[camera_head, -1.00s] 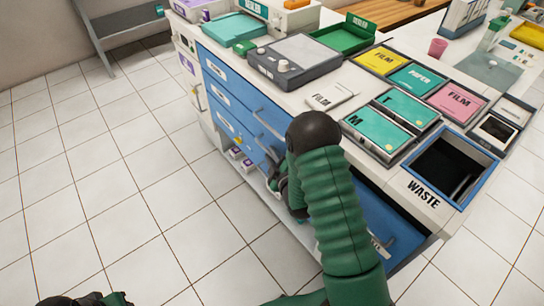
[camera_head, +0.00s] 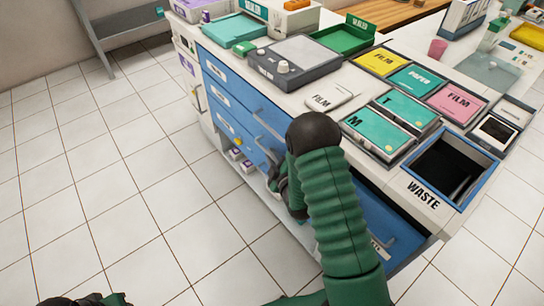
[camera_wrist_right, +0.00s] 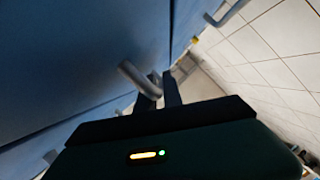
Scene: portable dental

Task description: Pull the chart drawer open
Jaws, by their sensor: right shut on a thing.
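The blue drawers (camera_head: 222,93) are in the front of the white cabinet, with small white labels too small to read, so I cannot tell which is the chart drawer. My right gripper (camera_head: 274,178) is low at the cabinet front, partly hidden behind my green arm. In the right wrist view, its dark fingers (camera_wrist_right: 160,92) are shut on a grey bar handle (camera_wrist_right: 138,80) beside a blue front (camera_wrist_right: 70,50). No clear gap shows at that drawer. Only part of my left gripper (camera_head: 92,299) shows at the bottom left edge, away from the cabinet; its fingers are unclear.
The white countertop (camera_head: 330,90) holds a grey device (camera_head: 295,62), a green tray (camera_head: 342,38), several labelled lids and a waste bin opening (camera_head: 448,165). Small boxes (camera_head: 240,160) sit in an open space under the drawers. The tiled floor (camera_head: 110,170) at left is clear.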

